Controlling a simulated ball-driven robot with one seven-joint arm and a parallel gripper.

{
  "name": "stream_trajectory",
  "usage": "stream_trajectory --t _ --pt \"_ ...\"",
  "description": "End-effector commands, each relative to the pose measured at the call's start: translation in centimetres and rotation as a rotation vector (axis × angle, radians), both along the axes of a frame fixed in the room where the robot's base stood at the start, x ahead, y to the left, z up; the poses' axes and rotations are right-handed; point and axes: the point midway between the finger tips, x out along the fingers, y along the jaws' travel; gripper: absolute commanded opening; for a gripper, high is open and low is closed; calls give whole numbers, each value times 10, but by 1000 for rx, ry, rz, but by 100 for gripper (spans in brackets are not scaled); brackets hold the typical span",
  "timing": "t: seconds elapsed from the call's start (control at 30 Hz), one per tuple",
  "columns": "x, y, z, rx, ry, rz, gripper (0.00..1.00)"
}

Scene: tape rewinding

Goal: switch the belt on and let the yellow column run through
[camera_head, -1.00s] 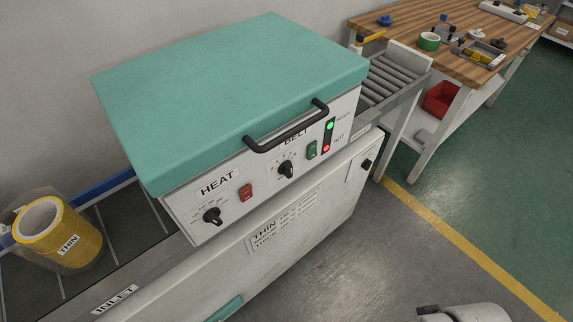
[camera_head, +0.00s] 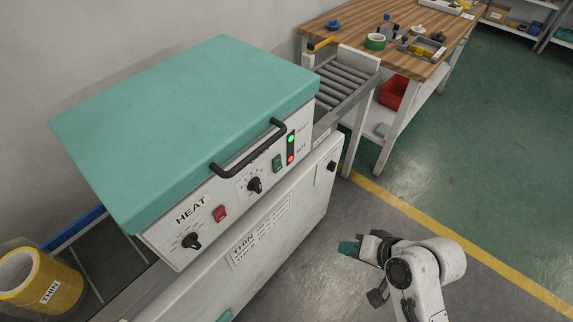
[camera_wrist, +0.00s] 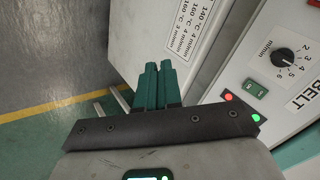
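The yellow column (camera_head: 48,287), labelled THIN and in clear wrap, stands on the dark inlet belt at lower left, outside the teal-hooded machine. The green belt switch (camera_head: 277,163) is on the front panel beside the belt dial (camera_head: 255,185). The switch also shows in the wrist view (camera_wrist: 255,87), marked I and 0; which side is pressed is too small to tell. My gripper (camera_head: 348,248) is right of the machine, apart from the panel. In the wrist view its teal fingers (camera_wrist: 158,68) lie side by side, shut and empty, with the switch off to their right.
The heat switch (camera_head: 220,213) is red, beside the heat dial (camera_head: 191,241). A green lamp (camera_head: 291,138) and a red lamp (camera_head: 291,159) glow. A black handle (camera_head: 247,150) juts from the hood (camera_head: 185,125). Outlet rollers (camera_head: 345,82) lead to a wooden bench (camera_head: 395,22). Floor at right is clear.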

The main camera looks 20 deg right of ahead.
Motion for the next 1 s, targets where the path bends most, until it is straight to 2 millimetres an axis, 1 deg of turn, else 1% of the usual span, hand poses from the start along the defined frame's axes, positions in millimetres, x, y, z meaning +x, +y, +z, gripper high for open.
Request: stream_trajectory --t 0.03,0.1,0.2,0.33,0.47,0.83,0.93,1.0 --pt "23 4 25 94 -45 -59 0" --pt "47 9 47 224 -91 -131 0" --pt "73 13 74 381 -136 -209 0" --pt "92 14 95 509 -165 -268 0" --pt "98 15 102 556 -174 -287 0" --pt "100 17 100 554 -173 -285 0" --pt "107 22 97 553 -171 -284 0" --pt "115 27 93 554 -172 -283 0"
